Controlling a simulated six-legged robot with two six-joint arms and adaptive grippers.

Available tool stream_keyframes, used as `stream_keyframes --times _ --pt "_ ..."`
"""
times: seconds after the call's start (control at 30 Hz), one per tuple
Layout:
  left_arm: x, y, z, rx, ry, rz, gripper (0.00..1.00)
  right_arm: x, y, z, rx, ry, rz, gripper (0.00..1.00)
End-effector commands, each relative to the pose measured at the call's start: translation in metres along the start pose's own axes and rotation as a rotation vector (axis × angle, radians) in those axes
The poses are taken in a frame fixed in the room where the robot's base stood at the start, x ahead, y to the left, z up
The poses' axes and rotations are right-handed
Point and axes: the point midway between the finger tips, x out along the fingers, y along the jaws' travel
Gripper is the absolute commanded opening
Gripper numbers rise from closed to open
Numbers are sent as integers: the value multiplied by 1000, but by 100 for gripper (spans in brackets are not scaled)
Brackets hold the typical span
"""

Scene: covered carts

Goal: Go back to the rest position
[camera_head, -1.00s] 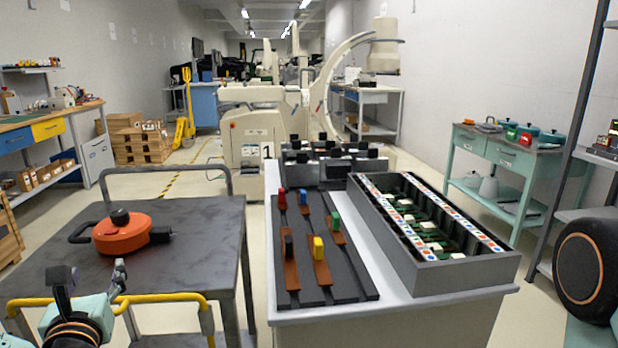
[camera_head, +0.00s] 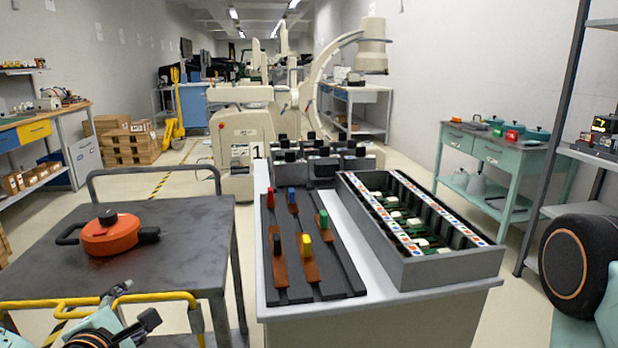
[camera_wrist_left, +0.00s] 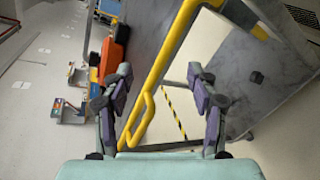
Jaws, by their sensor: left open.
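My left gripper (camera_head: 132,305) is low at the left of the head view, at the near edge of the dark cart and by its yellow rail. In the left wrist view its two fingers (camera_wrist_left: 160,85) stand apart with nothing held between them. The yellow rail (camera_wrist_left: 168,62) shows beyond and between them; whether it touches them I cannot tell. My right gripper is out of view; a teal part, probably of my right arm, shows at the right edge.
The dark cart (camera_head: 185,270) carries an orange lidded pot (camera_head: 110,236). A white-topped cart (camera_head: 375,310) in the middle holds a dark slotted board (camera_head: 328,282) with coloured blocks and a grey bin (camera_head: 450,270).

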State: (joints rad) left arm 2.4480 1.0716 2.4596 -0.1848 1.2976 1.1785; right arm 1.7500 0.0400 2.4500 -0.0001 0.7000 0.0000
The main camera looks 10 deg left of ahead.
Motion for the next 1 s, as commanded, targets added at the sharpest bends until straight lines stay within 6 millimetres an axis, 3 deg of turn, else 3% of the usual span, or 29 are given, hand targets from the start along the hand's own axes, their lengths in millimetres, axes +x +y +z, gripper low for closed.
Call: stream_keyframes --times 0.17,0.33,0.6,0.8,1.0 --pt "-7 -57 7 464 -73 -205 59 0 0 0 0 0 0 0" --pt "-27 -126 2 942 -215 -434 59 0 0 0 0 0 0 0" --pt "-97 -238 -34 1594 -587 -816 59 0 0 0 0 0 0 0" --pt "-157 -295 -68 1813 -809 -1045 59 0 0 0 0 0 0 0" --pt "-197 -325 -89 1902 -933 -1153 59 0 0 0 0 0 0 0"
